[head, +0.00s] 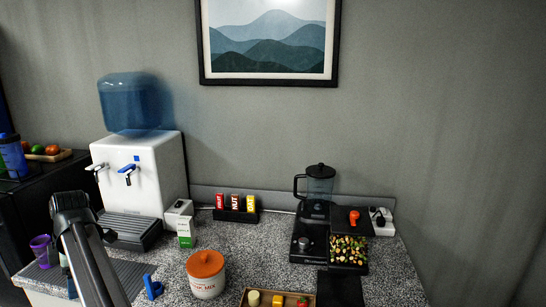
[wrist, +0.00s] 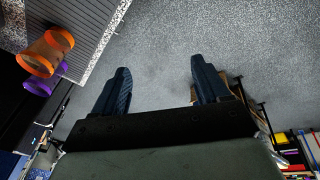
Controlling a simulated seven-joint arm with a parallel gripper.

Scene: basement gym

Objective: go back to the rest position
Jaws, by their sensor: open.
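My gripper (wrist: 160,78) shows in the wrist view with its two dark fingers wide apart. Nothing is between the fingers; only grey speckled floor shows beyond them. In the head view my arm rises at the lower left, in front of the counter's left end; I cannot make out the fingertips there. An orange cup-like thing (wrist: 45,50) and a purple cup (wrist: 38,84) are at the upper left of the wrist view, by a ribbed mat (wrist: 88,32), apart from the fingers. The purple cup also shows in the head view (head: 41,250), left of my arm.
A water dispenser (head: 150,170) stands behind my arm. The counter (head: 165,262) also holds an orange-lidded jar (head: 206,285), a blue item (head: 153,288), a small carton (head: 185,232), a packet rack (head: 236,215), a blender (head: 317,190) and a tray of food (head: 348,250).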

